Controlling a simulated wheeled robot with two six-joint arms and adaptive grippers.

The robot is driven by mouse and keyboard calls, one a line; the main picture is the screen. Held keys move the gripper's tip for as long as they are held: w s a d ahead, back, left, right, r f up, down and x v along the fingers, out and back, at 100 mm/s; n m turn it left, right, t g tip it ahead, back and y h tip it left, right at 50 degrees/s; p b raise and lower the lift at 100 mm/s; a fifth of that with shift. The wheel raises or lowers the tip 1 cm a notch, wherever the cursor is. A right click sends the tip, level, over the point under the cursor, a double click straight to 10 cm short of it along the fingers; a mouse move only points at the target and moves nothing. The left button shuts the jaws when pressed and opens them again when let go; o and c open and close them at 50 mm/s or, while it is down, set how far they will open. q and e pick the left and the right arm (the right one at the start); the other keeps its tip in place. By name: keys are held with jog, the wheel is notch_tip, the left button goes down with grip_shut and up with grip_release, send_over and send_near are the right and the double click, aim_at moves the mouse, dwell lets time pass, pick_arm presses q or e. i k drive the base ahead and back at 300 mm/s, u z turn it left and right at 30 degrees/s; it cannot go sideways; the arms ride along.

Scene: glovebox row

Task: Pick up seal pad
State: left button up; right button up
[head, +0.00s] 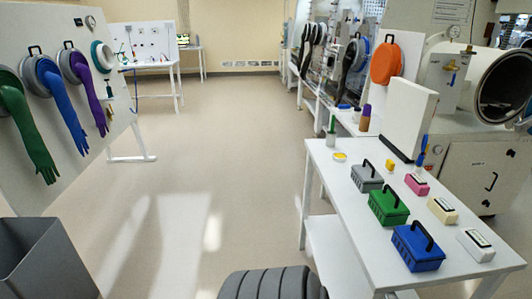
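I cannot tell for sure which thing is the seal pad. Small blocks on the white table at right are possible matches: a pink block (416,184), a cream block (442,210) and a white block (475,245), each with a dark-edged top. A small yellow block (390,166) and a round white dish with yellow in it (340,157) lie farther back. Neither of my grippers is in view.
Grey (367,178), green (388,207) and blue (417,249) handled boxes line the table's (345,215) left side. A grey bin (42,262) stands at lower left, below a glove panel (110,105). A dark ribbed shape (270,284) is at bottom centre. The floor (200,190) between is clear.

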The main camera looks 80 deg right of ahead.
aim_at(389, 167)
jog(key=z, duration=2.4)
jog(key=i, duration=3.6)
jog(key=z, duration=3.6)
